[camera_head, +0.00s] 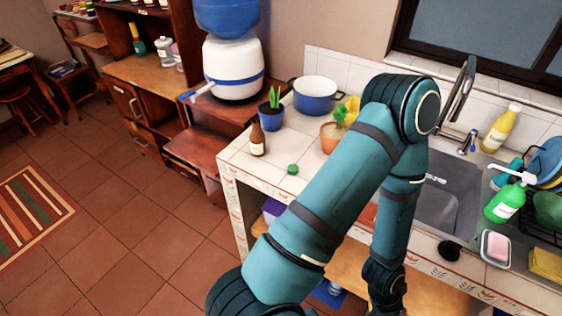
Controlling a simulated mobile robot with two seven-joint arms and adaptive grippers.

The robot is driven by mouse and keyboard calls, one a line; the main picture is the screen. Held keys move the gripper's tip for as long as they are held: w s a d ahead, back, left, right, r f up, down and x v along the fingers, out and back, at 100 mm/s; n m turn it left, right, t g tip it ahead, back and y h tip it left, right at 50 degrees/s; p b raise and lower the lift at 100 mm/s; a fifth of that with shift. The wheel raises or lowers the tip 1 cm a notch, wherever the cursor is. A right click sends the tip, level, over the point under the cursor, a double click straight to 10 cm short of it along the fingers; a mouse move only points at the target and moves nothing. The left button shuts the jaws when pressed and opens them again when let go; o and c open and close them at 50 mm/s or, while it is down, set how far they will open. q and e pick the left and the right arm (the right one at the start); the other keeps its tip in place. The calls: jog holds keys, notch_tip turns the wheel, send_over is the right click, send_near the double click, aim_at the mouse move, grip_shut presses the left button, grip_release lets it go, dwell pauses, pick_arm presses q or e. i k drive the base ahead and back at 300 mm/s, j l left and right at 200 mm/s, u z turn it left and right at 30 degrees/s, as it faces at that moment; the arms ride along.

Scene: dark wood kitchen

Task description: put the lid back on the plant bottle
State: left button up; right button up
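A small brown bottle (258,140) with a pale label stands upright on the white tiled counter, near its left end. Its narrow neck shows no green cap. A small round green lid (292,169) lies on the counter to the right of the bottle and nearer the front edge, apart from it. One teal arm of mine, which I take to be the left, rises from the bottom left of centre. It bends high over the counter, and its forearm drops past the front edge near the sink. Its gripper fingers are not visible. My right gripper is out of view.
A blue pot with a plant (271,114) stands just behind the bottle. A terracotta pot (331,138) is partly behind my arm. A blue cooking pot (315,97) is at the back. The sink (440,207) and a green soap bottle (505,203) are right. Counter around the lid is clear.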

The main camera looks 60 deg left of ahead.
aim_at(258, 138)
jog(key=k+j, duration=0.15)
jog(key=j, duration=0.2)
jog(key=k+j, duration=0.1)
jog(key=j, duration=0.25)
jog(key=k+j, duration=0.15)
jog(key=j, duration=0.15)
jog(key=k+j, duration=0.1)
jog(key=j, duration=0.25)
jog(key=k+j, duration=0.15)
jog(key=j, duration=0.2)
